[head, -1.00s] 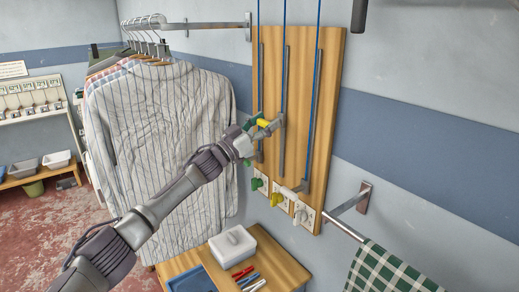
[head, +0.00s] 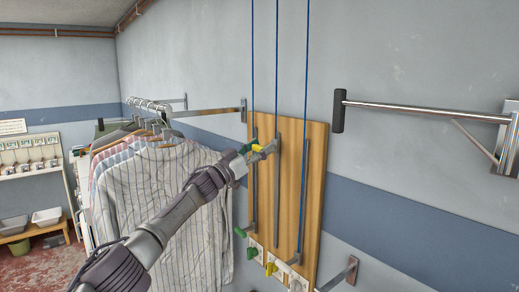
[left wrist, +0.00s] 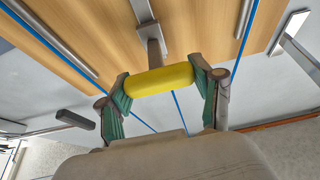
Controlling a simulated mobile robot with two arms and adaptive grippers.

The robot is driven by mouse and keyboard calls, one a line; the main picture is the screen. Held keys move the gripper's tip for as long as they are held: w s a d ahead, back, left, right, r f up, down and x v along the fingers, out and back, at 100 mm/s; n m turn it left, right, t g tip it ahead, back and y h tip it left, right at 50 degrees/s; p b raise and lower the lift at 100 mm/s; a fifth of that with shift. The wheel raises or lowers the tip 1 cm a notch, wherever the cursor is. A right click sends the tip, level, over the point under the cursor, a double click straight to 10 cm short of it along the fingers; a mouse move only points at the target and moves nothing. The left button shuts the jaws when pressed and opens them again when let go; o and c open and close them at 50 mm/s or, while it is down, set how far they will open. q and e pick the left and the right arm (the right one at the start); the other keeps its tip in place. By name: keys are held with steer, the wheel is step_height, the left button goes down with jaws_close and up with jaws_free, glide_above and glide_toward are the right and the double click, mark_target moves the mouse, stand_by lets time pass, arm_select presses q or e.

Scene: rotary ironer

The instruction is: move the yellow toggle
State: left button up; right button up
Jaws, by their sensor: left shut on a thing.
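The yellow toggle (head: 257,149) is a rounded bar on a short grey arm at the middle metal rail (head: 278,195) of the wooden board. It stands near the upper part of that rail. My left gripper (head: 254,149) is shut on it, partly hiding it in the head view. In the left wrist view the yellow toggle (left wrist: 158,80) lies crosswise between the two green-padded fingers of my left gripper (left wrist: 160,86), its stem running up toward the board. My right gripper is not in view.
The wooden board (head: 315,180) carries other rails, blue cords, and green, yellow and white pieces along its bottom. A black-tipped metal bar (head: 420,110) sticks out at right. Striped shirts (head: 150,195) hang on a rail at left, behind my arm.

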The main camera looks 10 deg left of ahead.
arm_select(q)
steer(key=shift+a+r, duration=0.1)
steer(key=shift+r, duration=0.3)
steer(key=o, duration=1.7)
steer(key=shift+f, duration=0.15)
steer(key=shift+f, duration=0.1)
steer(key=shift+s+a+f, duration=0.35)
steer(key=shift+s+a, duration=0.05)
steer(key=shift+s, duration=0.1)
steer(key=v, duration=1)
steer(key=shift+s, duration=0.25)
steer(key=shift+a, duration=0.1)
